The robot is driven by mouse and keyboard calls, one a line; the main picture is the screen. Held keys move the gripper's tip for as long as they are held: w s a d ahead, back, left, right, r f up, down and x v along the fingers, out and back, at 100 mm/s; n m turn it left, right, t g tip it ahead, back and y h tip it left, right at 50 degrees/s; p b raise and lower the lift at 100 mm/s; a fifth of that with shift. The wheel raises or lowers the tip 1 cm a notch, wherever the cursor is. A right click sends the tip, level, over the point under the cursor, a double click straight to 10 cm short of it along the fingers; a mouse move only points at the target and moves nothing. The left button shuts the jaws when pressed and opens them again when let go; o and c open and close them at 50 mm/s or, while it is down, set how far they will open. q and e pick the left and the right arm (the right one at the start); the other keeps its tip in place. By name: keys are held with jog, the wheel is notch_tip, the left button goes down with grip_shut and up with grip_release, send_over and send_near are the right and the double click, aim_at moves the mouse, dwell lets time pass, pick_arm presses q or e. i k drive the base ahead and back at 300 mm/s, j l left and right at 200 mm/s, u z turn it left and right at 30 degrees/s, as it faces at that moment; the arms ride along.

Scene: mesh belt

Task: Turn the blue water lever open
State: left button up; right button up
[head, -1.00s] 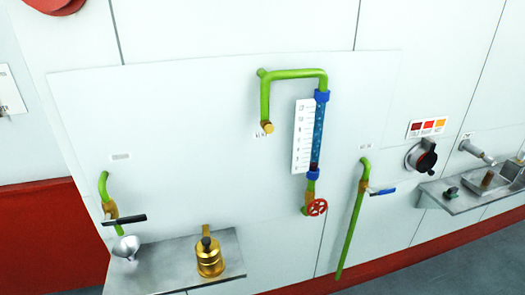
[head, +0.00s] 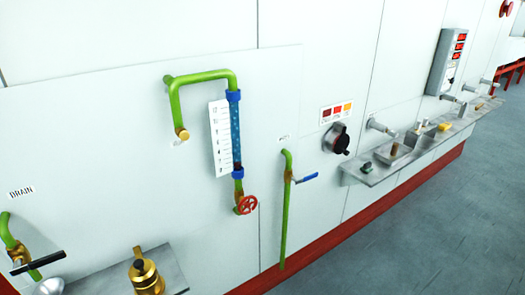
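The blue water lever (head: 307,178) sticks out to the right from a brass valve on a vertical green pipe (head: 285,225), right of centre in the head view. The lever lies across the pipe, roughly level. A small label, too small to read, is on the wall above the pipe. Neither of my grippers shows in the head view.
A red handwheel (head: 246,205) sits under a blue sight tube (head: 235,130) with a white scale. A black-handled drain valve (head: 38,262) and a brass fitting (head: 147,277) are at lower left. A black knob (head: 337,138) and a metal shelf (head: 375,176) are to the right. Grey floor is clear at lower right.

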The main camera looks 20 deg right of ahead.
aim_at(314, 175)
jog(key=z, duration=1.2)
